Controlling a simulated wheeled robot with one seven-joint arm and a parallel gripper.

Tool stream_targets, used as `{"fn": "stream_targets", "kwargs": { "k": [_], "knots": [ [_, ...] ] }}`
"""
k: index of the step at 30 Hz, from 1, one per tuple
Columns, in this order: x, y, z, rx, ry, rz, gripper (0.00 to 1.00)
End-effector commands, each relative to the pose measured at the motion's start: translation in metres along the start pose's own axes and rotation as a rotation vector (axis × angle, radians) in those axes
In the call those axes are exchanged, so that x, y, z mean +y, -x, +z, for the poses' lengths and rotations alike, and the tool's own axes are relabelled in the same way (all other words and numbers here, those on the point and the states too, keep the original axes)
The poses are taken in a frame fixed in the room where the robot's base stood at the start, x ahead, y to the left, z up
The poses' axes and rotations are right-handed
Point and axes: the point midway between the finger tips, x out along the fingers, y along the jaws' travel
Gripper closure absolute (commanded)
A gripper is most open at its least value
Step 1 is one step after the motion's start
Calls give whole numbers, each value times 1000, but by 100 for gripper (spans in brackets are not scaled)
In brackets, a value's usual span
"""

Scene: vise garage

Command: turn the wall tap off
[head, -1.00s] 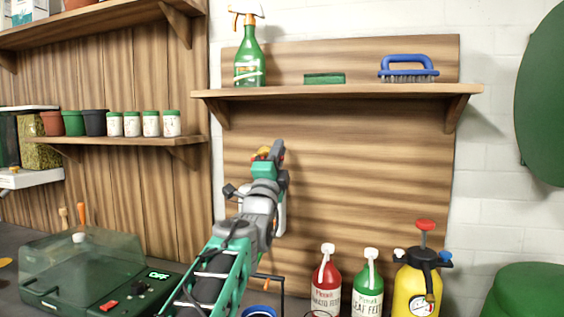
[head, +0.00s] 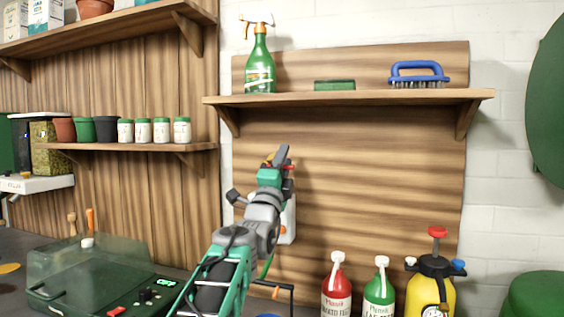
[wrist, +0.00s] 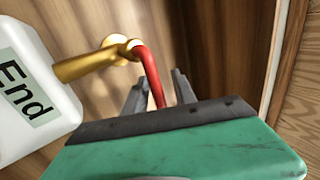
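The wall tap is brass (wrist: 85,65) with a red lever (wrist: 150,72) and shows at the upper left of the wrist view. My gripper (wrist: 158,90) has its two dark fingers apart, one on each side of the red lever, with visible gaps. Whether either finger touches the lever is unclear. In the head view my gripper (head: 282,154) is in front of the wooden wall panel, and only bits of the brass and red show around it. The lever's lower end is hidden behind my gripper's body in the wrist view.
A white body labelled "End" (wrist: 25,90) is close beside the tap. Above is a shelf (head: 350,99) with a spray bottle (head: 260,65), sponge and blue brush (head: 420,72). Red and green bottles (head: 379,290) and a yellow sprayer (head: 430,290) stand at lower right.

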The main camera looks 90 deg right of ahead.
Motion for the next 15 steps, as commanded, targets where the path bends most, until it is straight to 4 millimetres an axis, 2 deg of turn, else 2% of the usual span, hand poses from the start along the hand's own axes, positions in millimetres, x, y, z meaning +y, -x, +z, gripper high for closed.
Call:
{"fn": "stream_targets", "kwargs": {
  "k": [8,11,15],
  "knots": [
    [1,3,-3,5,4,1,67],
    [2,17,-3,5,4,1,67],
    [2,47,-2,6,4,1,67]
  ]
}}
